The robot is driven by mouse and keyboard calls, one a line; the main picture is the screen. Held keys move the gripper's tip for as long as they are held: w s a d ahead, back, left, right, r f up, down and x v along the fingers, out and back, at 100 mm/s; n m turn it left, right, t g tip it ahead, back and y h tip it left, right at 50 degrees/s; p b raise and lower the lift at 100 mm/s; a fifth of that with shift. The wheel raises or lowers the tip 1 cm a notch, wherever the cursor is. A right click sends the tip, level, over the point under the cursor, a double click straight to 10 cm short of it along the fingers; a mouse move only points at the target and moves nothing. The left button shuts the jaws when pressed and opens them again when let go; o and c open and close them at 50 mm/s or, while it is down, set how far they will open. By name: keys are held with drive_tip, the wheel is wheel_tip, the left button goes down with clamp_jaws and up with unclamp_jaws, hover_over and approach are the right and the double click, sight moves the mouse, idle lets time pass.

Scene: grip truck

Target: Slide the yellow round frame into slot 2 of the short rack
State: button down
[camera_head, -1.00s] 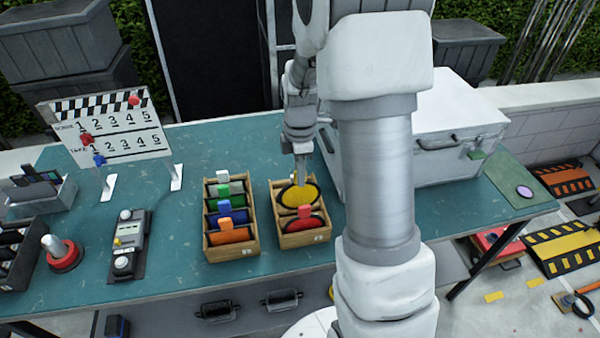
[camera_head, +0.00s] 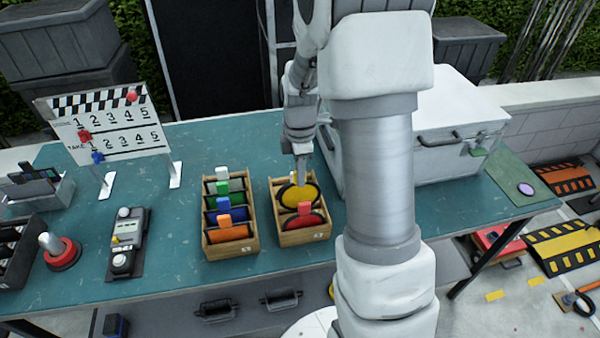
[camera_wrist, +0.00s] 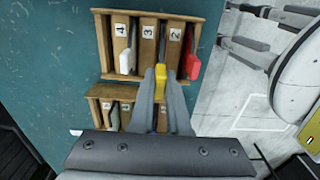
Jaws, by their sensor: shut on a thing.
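The short rack (camera_head: 305,238) is a wooden box at the table's middle, right of the longer rack. My gripper (camera_head: 300,183) is shut on the tab of the yellow round frame (camera_head: 298,195), over the short rack. The yellow disc stays largely visible, behind a red frame (camera_head: 304,221) in the front part. In the wrist view the yellow tab (camera_wrist: 160,72) sits between my fingertips (camera_wrist: 160,80), near the slots labelled 3 and 2. A red tab (camera_wrist: 193,66) is to its right and a white tab (camera_wrist: 126,62) to its left. The yellow frame's lower edge is hidden.
The longer rack (camera_head: 230,251) holds several coloured frames just left of the short rack.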

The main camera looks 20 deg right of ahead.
sight(300, 189)
drive_tip(key=shift+f, duration=0.2)
drive_tip(key=shift+f+b, duration=2.05)
drive_tip(key=shift+f, duration=0.5)
drive_tip(key=c, duration=0.8)
unclamp_jaws()
drive_tip(key=shift+r, duration=0.1)
drive_tip(key=shift+r+p, duration=0.5)
drive_tip(key=shift+r, duration=8.2)
